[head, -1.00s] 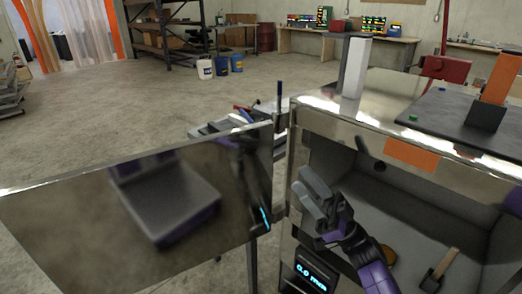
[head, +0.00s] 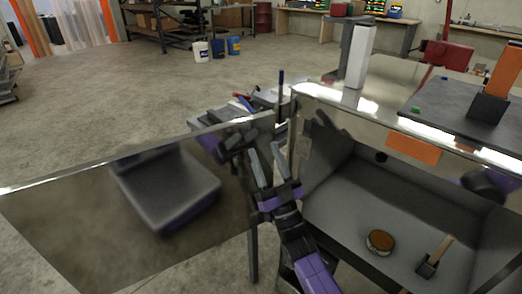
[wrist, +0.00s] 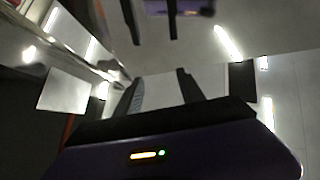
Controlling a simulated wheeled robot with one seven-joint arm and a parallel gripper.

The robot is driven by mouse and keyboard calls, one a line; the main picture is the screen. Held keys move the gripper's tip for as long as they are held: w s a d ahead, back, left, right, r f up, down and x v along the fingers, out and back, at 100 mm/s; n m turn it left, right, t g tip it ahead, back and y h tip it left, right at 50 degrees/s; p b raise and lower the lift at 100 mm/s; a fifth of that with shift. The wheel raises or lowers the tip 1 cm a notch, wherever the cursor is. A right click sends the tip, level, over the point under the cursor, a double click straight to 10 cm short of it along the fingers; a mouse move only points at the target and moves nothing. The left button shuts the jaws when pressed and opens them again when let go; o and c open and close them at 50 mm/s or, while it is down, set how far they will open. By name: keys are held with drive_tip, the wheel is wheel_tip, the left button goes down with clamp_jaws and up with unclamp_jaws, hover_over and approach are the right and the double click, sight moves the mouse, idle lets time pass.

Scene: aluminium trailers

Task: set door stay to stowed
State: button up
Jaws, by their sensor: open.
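The shiny metal door (head: 70,220) of the trailer box stands open to the left and mirrors my arm. My gripper (head: 265,158) is open and empty at the door's hinge side, in front of the gap between door and box. In the wrist view my gripper (wrist: 160,88) shows two separate dark fingers with nothing clear between them. I cannot identify the door stay with certainty. A small plate (head: 303,148) sits at the left inner edge of the box opening.
The open metal box (head: 335,110) holds a round tin (head: 380,242) and a brush (head: 434,258) on its floor. A dark mat (head: 440,108) and a white post (head: 358,58) are on top. Tools clutter a surface behind the hinge. Concrete floor lies clear at left.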

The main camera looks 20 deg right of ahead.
drive_tip(key=shift+w+a+m+h, duration=0.15)
drive_tip(key=shift+w+m+h, duration=0.45)
drive_tip(key=shift+h, duration=0.5)
